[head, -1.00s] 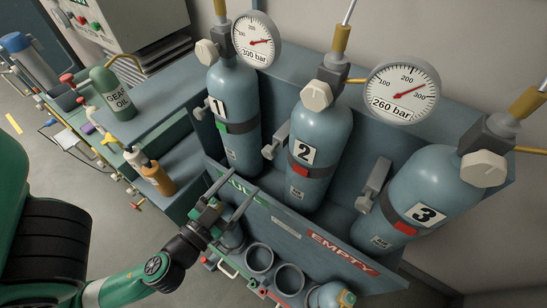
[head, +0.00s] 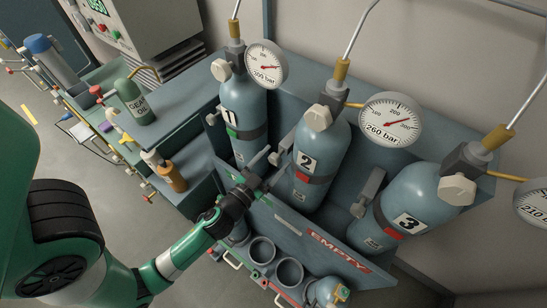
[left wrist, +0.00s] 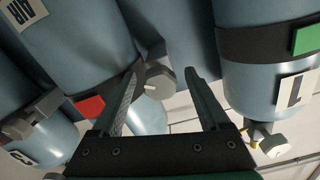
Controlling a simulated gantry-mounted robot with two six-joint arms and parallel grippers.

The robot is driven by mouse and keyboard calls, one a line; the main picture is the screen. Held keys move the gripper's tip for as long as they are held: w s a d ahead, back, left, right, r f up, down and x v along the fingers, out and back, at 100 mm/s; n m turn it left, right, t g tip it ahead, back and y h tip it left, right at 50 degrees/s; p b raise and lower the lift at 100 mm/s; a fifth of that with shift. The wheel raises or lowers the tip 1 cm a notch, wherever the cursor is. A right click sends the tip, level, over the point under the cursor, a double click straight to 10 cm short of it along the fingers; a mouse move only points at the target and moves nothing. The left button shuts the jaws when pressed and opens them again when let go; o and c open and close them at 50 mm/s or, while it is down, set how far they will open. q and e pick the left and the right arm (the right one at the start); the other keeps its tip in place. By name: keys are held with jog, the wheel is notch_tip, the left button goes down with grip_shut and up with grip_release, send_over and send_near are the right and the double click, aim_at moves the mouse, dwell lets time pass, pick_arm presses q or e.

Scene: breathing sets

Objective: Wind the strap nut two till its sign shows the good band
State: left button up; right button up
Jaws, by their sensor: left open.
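Blue cylinder 2 (head: 325,140) stands upright in the rack, with a dark strap around it. The sign on its strap (head: 303,178) shows red; it shows red in the left wrist view (left wrist: 90,107) too. The pale strap nut two (left wrist: 160,84) sticks out at the strap's side in the left wrist view. In the head view my gripper mostly hides it. My left gripper (head: 269,163) is open at the left of cylinder 2. In the left wrist view the nut appears between its fingers (left wrist: 163,74); contact cannot be told. My right gripper is not in view.
Cylinder 1 (head: 242,105) stands close at the left with a green sign (head: 232,133). Cylinder 3 (head: 420,190) stands at the right with a red sign (head: 392,233). The rack's front panel (head: 290,222) is just below my gripper. Gauges (head: 391,120) stand above.

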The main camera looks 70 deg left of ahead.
pick_arm(q)
grip_shut()
jog(key=shift+m, duration=0.3)
jog(key=m, duration=0.7)
jog(key=shift+r+m, duration=0.1)
jog(key=shift+m, duration=0.2)
dwell(0.6)
grip_release()
